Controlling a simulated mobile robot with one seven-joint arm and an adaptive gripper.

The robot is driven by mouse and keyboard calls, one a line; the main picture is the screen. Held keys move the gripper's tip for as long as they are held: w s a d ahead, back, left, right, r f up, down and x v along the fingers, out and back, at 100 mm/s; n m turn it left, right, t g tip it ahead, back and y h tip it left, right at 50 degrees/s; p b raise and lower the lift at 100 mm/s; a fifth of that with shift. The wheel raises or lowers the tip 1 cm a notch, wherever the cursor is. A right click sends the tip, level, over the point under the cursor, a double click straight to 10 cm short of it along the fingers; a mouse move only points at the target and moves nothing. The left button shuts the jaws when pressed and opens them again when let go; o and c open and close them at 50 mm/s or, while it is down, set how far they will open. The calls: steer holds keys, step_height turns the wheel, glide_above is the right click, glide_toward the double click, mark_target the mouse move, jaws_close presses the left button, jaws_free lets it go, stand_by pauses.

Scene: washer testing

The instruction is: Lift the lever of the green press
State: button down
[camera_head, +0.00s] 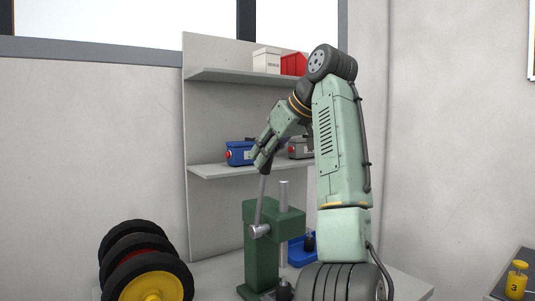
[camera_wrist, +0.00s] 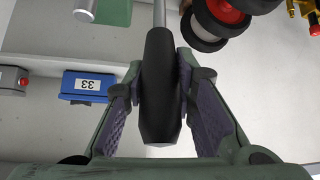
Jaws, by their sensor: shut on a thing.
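The green press (camera_head: 258,238) stands on the table in the head view. Its lever (camera_head: 262,200) is a grey rod that rises from the pivot to a black handle at the top, nearly upright and leaning slightly right. My gripper (camera_head: 264,163) is at the top of the lever. In the wrist view the black handle (camera_wrist: 161,85) lies between the two fingers of my gripper (camera_wrist: 163,100), which are shut on it. The handle is mostly hidden by the gripper in the head view. A corner of the green press shows at the top of the wrist view (camera_wrist: 112,10).
A shelf (camera_head: 215,170) behind the press holds a blue box (camera_head: 239,153) and a grey box (camera_head: 300,148). The upper shelf holds a white box (camera_head: 266,61) and a red bin (camera_head: 294,64). Wheels (camera_head: 150,270) stand left of the press. A blue tray (camera_head: 296,252) lies right of it.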

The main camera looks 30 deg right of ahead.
steer(key=shift+w+r, duration=0.1)
steer(key=shift+r, duration=0.05)
steer(key=c, duration=1.8)
jaws_free()
steer(key=o, duration=0.3)
steer(key=shift+w, duration=0.15)
steer(key=shift+o, duration=0.9)
steer(key=v, duration=0.7)
steer(key=shift+s, duration=0.3)
